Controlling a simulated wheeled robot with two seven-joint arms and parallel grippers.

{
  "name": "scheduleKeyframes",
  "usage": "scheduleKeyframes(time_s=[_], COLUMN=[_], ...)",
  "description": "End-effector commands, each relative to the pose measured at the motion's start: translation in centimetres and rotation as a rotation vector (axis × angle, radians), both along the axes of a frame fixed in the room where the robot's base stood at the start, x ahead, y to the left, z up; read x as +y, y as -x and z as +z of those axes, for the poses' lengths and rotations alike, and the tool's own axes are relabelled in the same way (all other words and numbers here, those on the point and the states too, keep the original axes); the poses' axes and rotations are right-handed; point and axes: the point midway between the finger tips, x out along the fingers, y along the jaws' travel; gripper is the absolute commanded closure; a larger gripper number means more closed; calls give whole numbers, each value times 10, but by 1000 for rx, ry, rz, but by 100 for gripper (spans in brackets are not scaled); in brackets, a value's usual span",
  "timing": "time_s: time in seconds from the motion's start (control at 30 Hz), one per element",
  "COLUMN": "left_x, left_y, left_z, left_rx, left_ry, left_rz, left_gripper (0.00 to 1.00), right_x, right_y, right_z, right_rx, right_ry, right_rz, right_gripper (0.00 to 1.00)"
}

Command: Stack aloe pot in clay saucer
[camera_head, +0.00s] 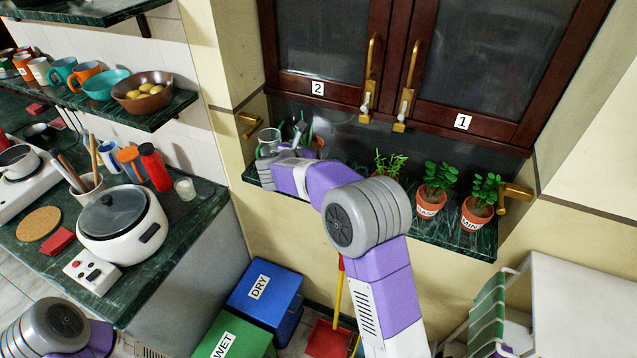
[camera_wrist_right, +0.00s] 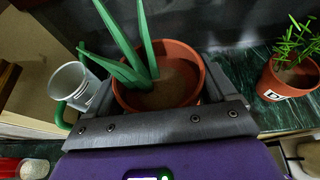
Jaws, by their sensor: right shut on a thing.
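The aloe pot, a terracotta pot with long green leaves, shows large in the right wrist view (camera_wrist_right: 163,90) and partly behind my right arm in the head view (camera_head: 318,143). My right gripper (camera_wrist_right: 158,98) is shut on it, with one finger on each side of the pot. The pot is upright or nearly so, close to the window ledge; whether its base touches the ledge is hidden. I cannot make out a clay saucer in either view. My left gripper is out of view; only part of my left arm shows at the lower left.
Other potted herbs (camera_head: 432,195) line the green ledge (camera_head: 455,238) to the right. Cabinet doors (camera_head: 400,60) rise behind. Blue (camera_head: 265,290) and green bins (camera_head: 236,335) stand below.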

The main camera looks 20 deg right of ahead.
Motion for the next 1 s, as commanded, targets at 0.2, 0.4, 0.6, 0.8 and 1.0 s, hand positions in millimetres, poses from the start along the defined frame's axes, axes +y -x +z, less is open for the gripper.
scheduleKeyframes(time_s=[0.2,0.4,0.6,0.8,1.0], left_x=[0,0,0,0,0], left_y=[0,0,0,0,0], left_z=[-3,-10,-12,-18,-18], left_rx=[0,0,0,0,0], left_ry=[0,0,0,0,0], left_rz=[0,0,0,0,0], left_gripper=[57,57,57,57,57], right_x=[-35,-37,-37,-37,-37], right_y=[-13,-14,-14,-14,-14], right_z=[7,-26,-45,-78,-88], right_rx=[-8,-6,-8,-8,-11], right_ry=[3,5,5,7,4], right_rz=[-45,-46,-46,-46,-47], right_gripper=[55,55,55,55,55])
